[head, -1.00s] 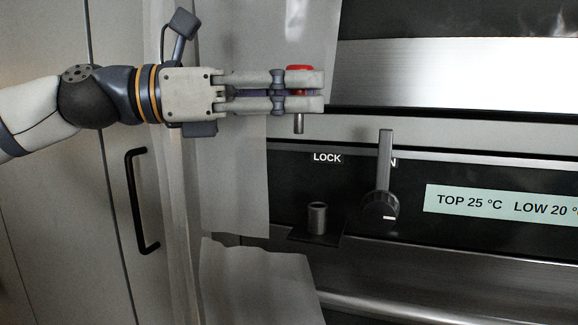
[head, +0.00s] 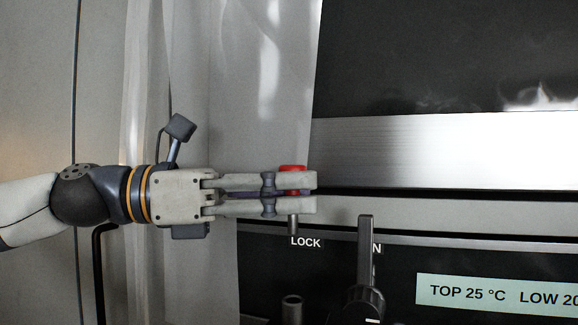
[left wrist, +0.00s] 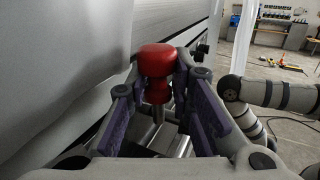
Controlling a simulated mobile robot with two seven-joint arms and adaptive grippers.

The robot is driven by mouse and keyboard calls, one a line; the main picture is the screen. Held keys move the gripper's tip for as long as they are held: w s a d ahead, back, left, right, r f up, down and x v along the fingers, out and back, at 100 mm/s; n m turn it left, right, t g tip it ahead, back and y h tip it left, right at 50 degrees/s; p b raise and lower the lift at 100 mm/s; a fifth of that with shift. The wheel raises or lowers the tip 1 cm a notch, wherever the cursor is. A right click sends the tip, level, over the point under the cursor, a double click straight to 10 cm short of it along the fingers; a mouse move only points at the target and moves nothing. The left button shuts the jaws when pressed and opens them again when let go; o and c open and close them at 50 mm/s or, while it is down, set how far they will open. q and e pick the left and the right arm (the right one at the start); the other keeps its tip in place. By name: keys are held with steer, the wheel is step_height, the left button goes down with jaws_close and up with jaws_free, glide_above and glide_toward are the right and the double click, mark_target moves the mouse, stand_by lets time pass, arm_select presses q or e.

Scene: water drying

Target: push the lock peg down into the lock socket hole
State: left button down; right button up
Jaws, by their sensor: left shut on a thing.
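My left gripper (head: 306,193) is shut on the lock peg (head: 291,167), which has a red knob and a thin metal shaft. The peg is upright, and its shaft hangs below the fingers, in front of the panel near the LOCK label. The lock socket (head: 292,308) is a short grey upright cylinder at the bottom edge of the head view, below the peg with a clear gap. Its base is out of view. In the left wrist view the red knob (left wrist: 157,60) sits between the purple finger pads of the left gripper (left wrist: 161,92). My right gripper is not in view.
A dark knob with an upright lever (head: 366,250) stands on the panel right of the socket. A lit display (head: 480,294) shows temperatures farther right. A pale sheet (head: 215,100) hangs behind my left gripper. A black handle (head: 98,270) is on the left.

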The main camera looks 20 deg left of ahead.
mark_target(289, 230)
arm_select(q)
steer(key=shift+f, duration=1.15)
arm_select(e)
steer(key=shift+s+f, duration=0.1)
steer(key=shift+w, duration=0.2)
arm_select(q)
steer(key=shift+f, duration=1.1)
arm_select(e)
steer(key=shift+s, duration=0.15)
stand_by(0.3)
arm_select(q)
steer(key=shift+f, duration=1.3)
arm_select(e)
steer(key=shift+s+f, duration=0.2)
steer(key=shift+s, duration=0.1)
arm_select(q)
steer(key=shift+w+f+b, duration=0.1)
steer(key=shift+f+b, duration=0.6)
steer(key=shift+f, duration=1.35)
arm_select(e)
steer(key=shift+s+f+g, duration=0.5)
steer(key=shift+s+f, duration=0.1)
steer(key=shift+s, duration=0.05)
